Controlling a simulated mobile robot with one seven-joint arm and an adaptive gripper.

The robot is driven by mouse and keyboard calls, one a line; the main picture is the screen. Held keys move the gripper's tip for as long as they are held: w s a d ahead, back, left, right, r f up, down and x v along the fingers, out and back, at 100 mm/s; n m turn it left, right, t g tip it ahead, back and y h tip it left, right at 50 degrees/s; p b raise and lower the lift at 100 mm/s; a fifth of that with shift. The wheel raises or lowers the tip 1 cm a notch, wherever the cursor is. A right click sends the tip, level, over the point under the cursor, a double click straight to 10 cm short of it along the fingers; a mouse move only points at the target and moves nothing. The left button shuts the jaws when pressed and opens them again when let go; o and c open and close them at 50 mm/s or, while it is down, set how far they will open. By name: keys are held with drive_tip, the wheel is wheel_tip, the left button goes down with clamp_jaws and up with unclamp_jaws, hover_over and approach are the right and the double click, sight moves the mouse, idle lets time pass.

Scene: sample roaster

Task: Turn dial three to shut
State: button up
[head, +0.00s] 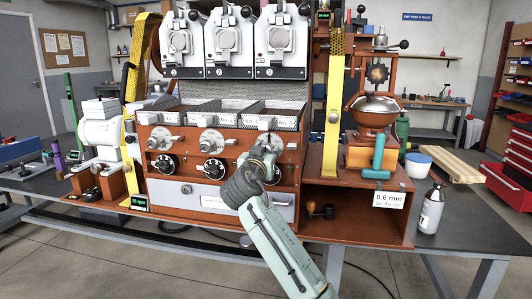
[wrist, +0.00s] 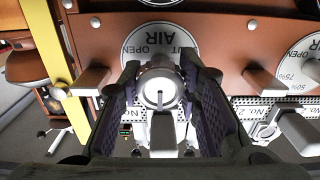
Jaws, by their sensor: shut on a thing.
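Dial three is the right-hand dial on the brown roaster front (head: 225,145). In the head view my gripper (head: 262,162) covers it. In the wrist view its white plate (wrist: 150,38), lettered OPEN and AIR, shows beyond the fingers. My gripper (wrist: 160,100) is closed in around the dial, one dark ribbed finger on each side. I cannot read the dial's setting.
A drawer front (head: 225,200) lies below. A yellow upright (head: 333,115) and a grinder (head: 375,110) stand to the right. A grey-white bottle (head: 431,208) stands on the table.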

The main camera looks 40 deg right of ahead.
drive_tip(key=shift+f+n, duration=0.1)
drive_tip(key=shift+n, duration=0.2)
drive_tip(key=shift+w+a+n, duration=0.1)
drive_tip(key=shift+n, duration=0.4)
drive_tip(key=n+p, duration=0.1)
drive_tip(key=n, duration=0.3)
drive_tip(key=n+p, duration=0.1)
drive_tip(key=n, duration=0.2)
drive_tip(key=n+p, duration=0.2)
drive_tip(key=n, duration=0.1)
drive_tip(key=shift+r+n, duration=0.2)
drive_tip(key=shift+n, duration=0.1)
drive_tip(key=n+p, duration=0.1)
drive_tip(key=n, duration=0.2)
drive_tip(key=n+p, duration=0.2)
drive_tip(key=n, duration=0.1)
drive_tip(key=shift+s+r, duration=0.1)
drive_tip(key=shift+s, duration=0.1)
drive_tip(key=n+p, duration=0.2)
drive_tip(key=n, duration=0.3)
drive_tip(key=shift+p, duration=0.3)
drive_tip(key=shift+n, duration=0.5)
drive_tip(key=o, duration=1.2)
drive_tip(key=shift+c, duration=0.2)
